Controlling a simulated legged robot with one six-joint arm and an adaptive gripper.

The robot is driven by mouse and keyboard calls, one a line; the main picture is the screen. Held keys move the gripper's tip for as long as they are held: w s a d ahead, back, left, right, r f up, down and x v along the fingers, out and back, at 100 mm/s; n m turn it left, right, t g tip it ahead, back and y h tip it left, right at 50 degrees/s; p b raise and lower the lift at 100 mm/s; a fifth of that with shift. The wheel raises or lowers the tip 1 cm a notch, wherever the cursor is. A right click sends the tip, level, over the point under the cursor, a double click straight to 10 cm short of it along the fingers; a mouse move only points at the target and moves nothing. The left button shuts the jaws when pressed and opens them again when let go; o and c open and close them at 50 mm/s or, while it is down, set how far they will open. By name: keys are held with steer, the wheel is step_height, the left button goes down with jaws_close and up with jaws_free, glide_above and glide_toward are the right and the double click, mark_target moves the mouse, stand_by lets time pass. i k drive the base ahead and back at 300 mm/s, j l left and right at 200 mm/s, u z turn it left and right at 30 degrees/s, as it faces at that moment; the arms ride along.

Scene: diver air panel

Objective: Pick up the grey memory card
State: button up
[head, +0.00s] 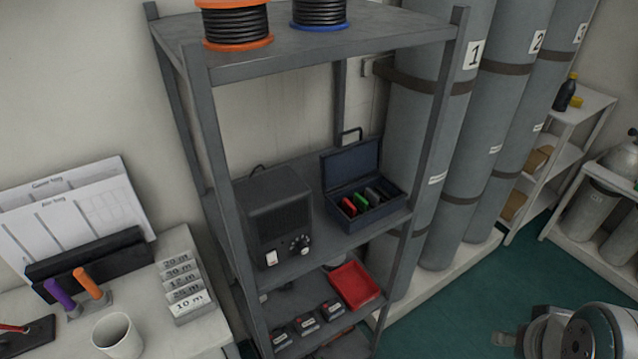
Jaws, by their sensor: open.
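An open dark blue case (365,213) stands on the middle shelf of the grey rack, its lid raised at the back. Several small cards stand upright in it in a row: a red card (349,207) at the left, a green card (361,200), then dark or grey cards (373,196) at the right. The right-hand cards are small and dim, so I cannot tell for certain which one is grey. Their lower parts are hidden in the case. My gripper's fingers do not show; only part of my arm is at the bottom right corner, well apart from the case.
A dark grey radio-like box (274,215) stands left of the case. Rack posts (439,120) flank the shelf opening, and the top shelf holds cable reels (236,24). A red tray (355,285) is on the shelf below. Tall cylinders (425,120) stand right.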

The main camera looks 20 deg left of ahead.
mark_target(371, 197)
steer(key=u, duration=4.35)
steer(key=z, duration=3.55)
steer(key=i+l+u, duration=0.2)
steer(key=i+l, duration=0.15)
steer(key=i, duration=0.1)
